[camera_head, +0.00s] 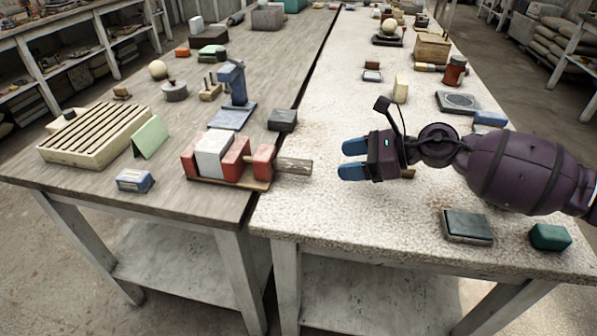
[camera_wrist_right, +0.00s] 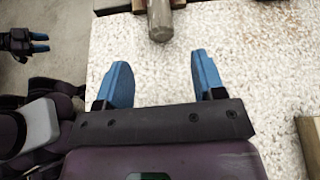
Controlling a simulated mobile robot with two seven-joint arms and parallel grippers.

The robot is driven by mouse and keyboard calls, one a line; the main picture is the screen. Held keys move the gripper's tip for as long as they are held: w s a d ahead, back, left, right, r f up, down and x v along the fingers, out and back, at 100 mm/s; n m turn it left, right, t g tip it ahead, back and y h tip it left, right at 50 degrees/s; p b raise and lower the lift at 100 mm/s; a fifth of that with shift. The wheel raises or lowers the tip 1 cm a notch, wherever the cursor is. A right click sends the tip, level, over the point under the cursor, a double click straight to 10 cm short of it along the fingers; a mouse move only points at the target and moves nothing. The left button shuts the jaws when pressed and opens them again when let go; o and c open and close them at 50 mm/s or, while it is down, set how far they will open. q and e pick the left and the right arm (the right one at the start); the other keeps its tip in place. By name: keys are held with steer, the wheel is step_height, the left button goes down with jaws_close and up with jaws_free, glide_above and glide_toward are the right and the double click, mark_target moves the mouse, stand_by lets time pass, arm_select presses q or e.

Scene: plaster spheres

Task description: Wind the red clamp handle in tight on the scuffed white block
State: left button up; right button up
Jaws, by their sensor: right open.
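The red clamp (camera_head: 236,164) lies near the front right edge of the grey wooden table, on a thin brown base. The white block (camera_head: 213,153) sits between its red jaws; whether both jaws touch it is hard to tell. A grey-brown wooden handle (camera_head: 294,166) sticks out to the right over the seam between tables. My right gripper (camera_head: 352,159) is open and empty, over the speckled table, right of the handle and apart from it. In the wrist view the handle (camera_wrist_right: 160,20) shows ahead of the parted blue fingers (camera_wrist_right: 160,80). My left gripper (camera_wrist_right: 40,43) shows there too, fingers apart and empty.
A black block (camera_head: 283,120) and a blue stand (camera_head: 233,115) are behind the clamp. A small blue box (camera_head: 134,181) and a slatted cream box (camera_head: 96,135) are to its left. A dark flat box (camera_head: 466,226) and a green block (camera_head: 549,237) lie at front right.

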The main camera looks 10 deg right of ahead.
mark_target(305, 167)
steer(key=x, duration=1)
steer(key=shift+a+f+b, duration=0.1)
steer(key=shift+a+b, duration=0.05)
steer(key=shift+b, duration=0.15)
steer(key=c, duration=0.9)
steer(key=m+g, duration=0.2)
steer(key=shift+w+m+y, duration=0.1)
steer(key=shift+m+y, duration=0.3)
steer(key=shift+m+g, duration=0.5)
steer(key=shift+m, duration=0.4)
